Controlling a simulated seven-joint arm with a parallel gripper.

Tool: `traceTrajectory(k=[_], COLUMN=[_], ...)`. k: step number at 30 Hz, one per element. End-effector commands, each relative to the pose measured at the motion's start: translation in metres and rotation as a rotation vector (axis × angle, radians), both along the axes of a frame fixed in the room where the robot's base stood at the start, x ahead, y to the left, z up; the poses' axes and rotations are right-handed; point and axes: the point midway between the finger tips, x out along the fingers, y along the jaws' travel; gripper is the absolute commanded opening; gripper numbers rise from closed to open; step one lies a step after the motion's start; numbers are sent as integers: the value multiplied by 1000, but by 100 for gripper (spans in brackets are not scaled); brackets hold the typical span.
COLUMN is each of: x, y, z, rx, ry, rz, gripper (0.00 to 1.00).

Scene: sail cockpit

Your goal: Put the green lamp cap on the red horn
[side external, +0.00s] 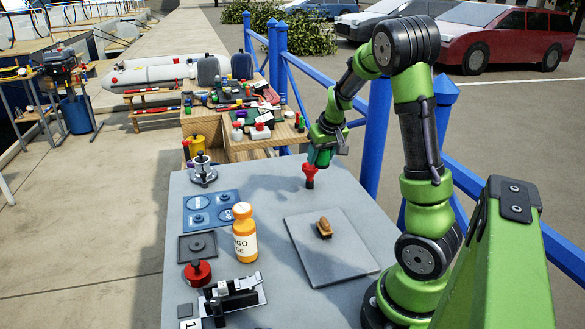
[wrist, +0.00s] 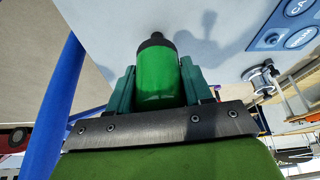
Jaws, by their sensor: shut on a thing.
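My gripper (wrist: 160,85) is shut on the green lamp cap (wrist: 158,80), a green cylinder with a black narrow end pointing away from the wrist. In the side view my gripper (side external: 319,157) is over the far right part of the grey table. A red flared piece (side external: 309,171), which looks like the red horn, shows just below the fingers there. I cannot tell whether it touches the cap. It does not show in the wrist view. The cap is hard to tell from the fingers in the side view.
The table (side external: 270,185) also holds an orange bottle (side external: 244,240), a blue panel (side external: 215,197), a grey board (side external: 310,258) with a wooden brush (side external: 324,228), a red knob (side external: 197,272) and a metal fitting (side external: 202,170). A blue railing (side external: 377,135) stands at the right.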

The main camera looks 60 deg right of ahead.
Motion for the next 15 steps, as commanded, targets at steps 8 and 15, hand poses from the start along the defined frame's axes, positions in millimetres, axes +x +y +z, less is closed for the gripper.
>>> traceTrajectory(k=[8,15], x=[50,62], y=[-47,-57], z=[-7,-14], rx=[-1,3], ry=[2,1], rz=[-1,1], gripper=[19,19])
